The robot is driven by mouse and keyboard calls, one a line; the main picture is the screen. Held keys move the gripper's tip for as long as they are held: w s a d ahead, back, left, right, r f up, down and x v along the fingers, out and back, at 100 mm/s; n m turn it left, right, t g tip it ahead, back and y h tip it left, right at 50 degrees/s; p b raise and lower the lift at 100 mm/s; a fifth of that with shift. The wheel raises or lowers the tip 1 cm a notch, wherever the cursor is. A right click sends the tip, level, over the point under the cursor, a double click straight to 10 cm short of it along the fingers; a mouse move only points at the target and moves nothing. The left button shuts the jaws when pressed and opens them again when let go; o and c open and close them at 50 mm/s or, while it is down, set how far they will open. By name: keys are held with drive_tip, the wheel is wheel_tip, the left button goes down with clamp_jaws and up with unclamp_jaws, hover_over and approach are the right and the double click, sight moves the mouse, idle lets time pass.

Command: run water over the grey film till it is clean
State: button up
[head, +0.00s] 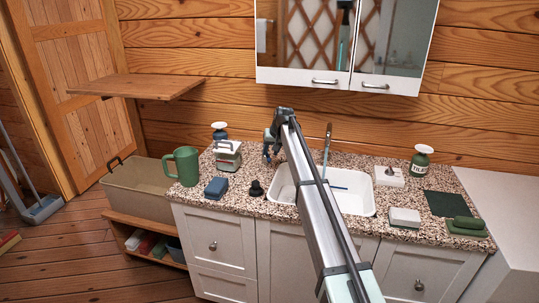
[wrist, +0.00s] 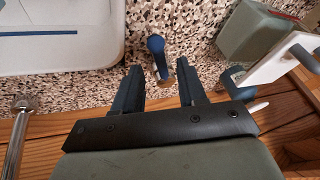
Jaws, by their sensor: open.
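The white sink basin (head: 350,199) is set in the speckled counter, with a thin blue strip (head: 340,188) inside. The wrist view shows a corner of the basin (wrist: 70,58) and the blue strip (wrist: 38,33); I cannot clearly make out a grey film. The metal spout (head: 328,145) stands behind the basin and shows in the wrist view (wrist: 16,130). My gripper (head: 267,150) is open and empty, left of the spout. In the wrist view, a small blue-topped handle (wrist: 155,44) stands between and just beyond my fingertips (wrist: 159,66).
A grey box (head: 228,158), a green mug (head: 186,166), a blue block (head: 216,187) and a small black item (head: 256,189) stand left. The mirror cabinet (head: 345,45) hangs above.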

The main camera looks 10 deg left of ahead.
drive_tip(key=v, duration=1)
drive_tip(key=shift+r, duration=0.35)
